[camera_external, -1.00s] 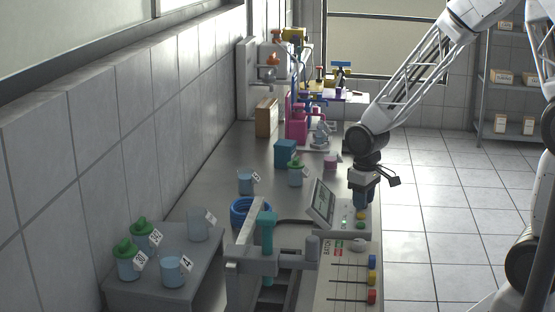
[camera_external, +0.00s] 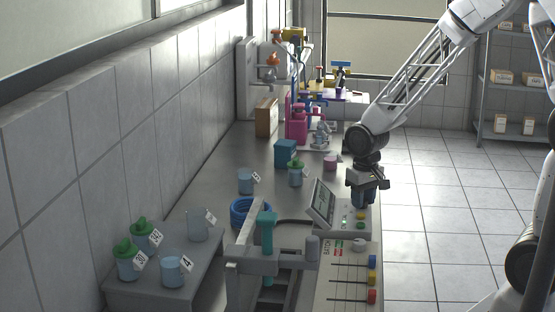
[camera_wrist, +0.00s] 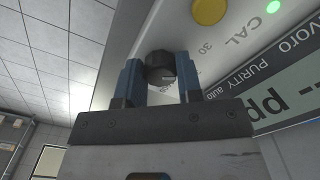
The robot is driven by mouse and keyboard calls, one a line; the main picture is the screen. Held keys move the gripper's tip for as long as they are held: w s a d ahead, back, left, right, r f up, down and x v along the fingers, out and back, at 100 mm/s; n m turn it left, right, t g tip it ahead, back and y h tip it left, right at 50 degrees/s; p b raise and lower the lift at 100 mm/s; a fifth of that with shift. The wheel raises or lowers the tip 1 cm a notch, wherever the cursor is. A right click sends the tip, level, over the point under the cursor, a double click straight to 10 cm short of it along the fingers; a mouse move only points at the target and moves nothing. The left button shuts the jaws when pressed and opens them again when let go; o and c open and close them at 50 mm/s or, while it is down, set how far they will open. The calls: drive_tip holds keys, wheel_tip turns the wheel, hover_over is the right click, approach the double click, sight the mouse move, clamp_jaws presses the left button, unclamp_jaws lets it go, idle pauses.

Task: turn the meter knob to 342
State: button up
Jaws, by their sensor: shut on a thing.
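The purity meter (camera_external: 322,204) stands on the bench with its screen tilted. In the wrist view its dark round knob (camera_wrist: 160,68) sits on the pale panel beside the CAL marking. My gripper (camera_wrist: 158,82) has its two blue fingers on either side of the knob and is shut on it. In the external view my gripper (camera_external: 363,197) points down over the meter's right part and hides the knob. The meter's screen (camera_wrist: 290,95) shows only in part, with "pp" and dashes; no full reading can be made out.
A yellow button (camera_wrist: 209,11) and a lit green light (camera_wrist: 273,7) lie close to the knob. A batch panel with sliders (camera_external: 350,275) is in front of the meter. Lidded beakers (camera_external: 130,262) stand on the left side table. A pink piece (camera_external: 330,162) lies behind.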

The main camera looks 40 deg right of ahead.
drive_tip(key=m, duration=0.5)
drive_tip(key=shift+m, duration=0.3)
idle(0.4)
drive_tip(key=o, duration=0.9)
drive_tip(key=shift+r, duration=0.15)
drive_tip(key=shift+r, duration=3.8)
